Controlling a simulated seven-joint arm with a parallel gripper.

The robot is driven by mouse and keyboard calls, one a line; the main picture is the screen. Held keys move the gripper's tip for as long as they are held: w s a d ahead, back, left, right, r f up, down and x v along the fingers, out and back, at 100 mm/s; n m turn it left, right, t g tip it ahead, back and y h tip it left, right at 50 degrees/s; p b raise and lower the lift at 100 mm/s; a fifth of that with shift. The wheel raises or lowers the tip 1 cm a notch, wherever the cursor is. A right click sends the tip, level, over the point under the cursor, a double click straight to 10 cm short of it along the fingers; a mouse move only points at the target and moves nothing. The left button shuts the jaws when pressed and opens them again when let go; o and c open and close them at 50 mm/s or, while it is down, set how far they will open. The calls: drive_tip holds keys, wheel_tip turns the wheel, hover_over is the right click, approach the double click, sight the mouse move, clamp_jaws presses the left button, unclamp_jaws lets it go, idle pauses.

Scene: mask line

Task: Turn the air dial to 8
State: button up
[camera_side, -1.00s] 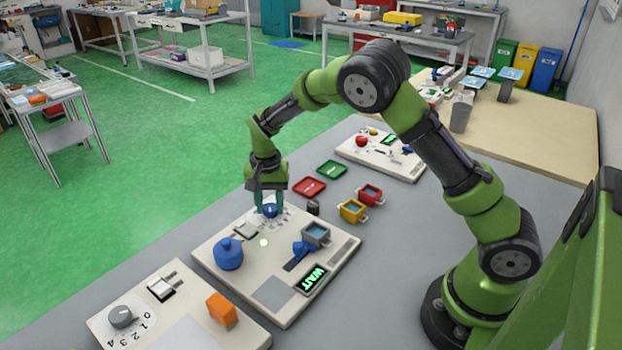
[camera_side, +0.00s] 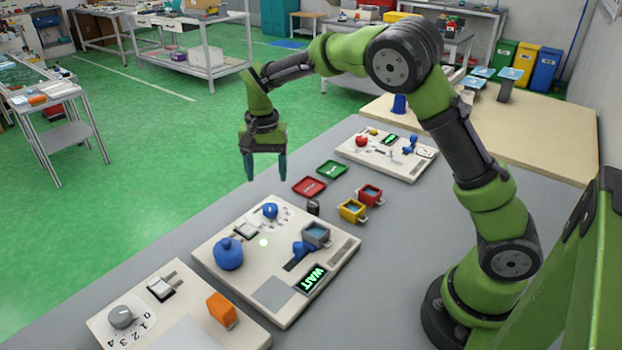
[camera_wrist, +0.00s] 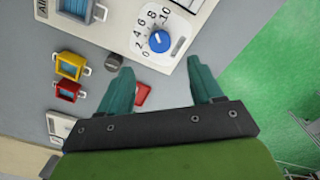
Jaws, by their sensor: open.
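The air dial is a blue round knob (camera_side: 270,210) at the far end of the middle white panel (camera_side: 222,258). In the wrist view the knob (camera_wrist: 159,41) sits beside a printed scale (camera_wrist: 146,28) from 0 to 10. A small pale mark on the knob seems to point up toward the 8, but it is too small to read exactly. My gripper (camera_side: 266,178) is open and empty, raised above and beyond the dial and not touching it. In the wrist view its fingers (camera_wrist: 160,68) are apart, with the knob beyond the gap between them.
The panel also holds a blue round-topped part (camera_side: 228,254), a grey box (camera_side: 316,235), a blue lever (camera_side: 303,249) and a display (camera_side: 311,279) reading WAIT. Yellow (camera_side: 352,210) and red (camera_side: 370,194) boxes and red and green trays stand beside it.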

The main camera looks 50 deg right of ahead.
wheel_tip(320, 180, up, 7)
drive_tip(key=shift+r, duration=0.2)
idle(0.3)
drive_tip(key=s+a+r+n+t+y, duration=0.1)
drive_tip(key=s+r+n+t, duration=0.1)
drive_tip(key=s, duration=1)
drive_tip(key=s+r+n+t+y, duration=0.1)
drive_tip(key=s+n+t, duration=0.3)
drive_tip(key=s, duration=0.8)
drive_tip(key=shift+a+r+n+t, duration=0.3)
drive_tip(key=shift+a+r+t, duration=0.1)
drive_tip(key=shift+r+t, duration=0.3)
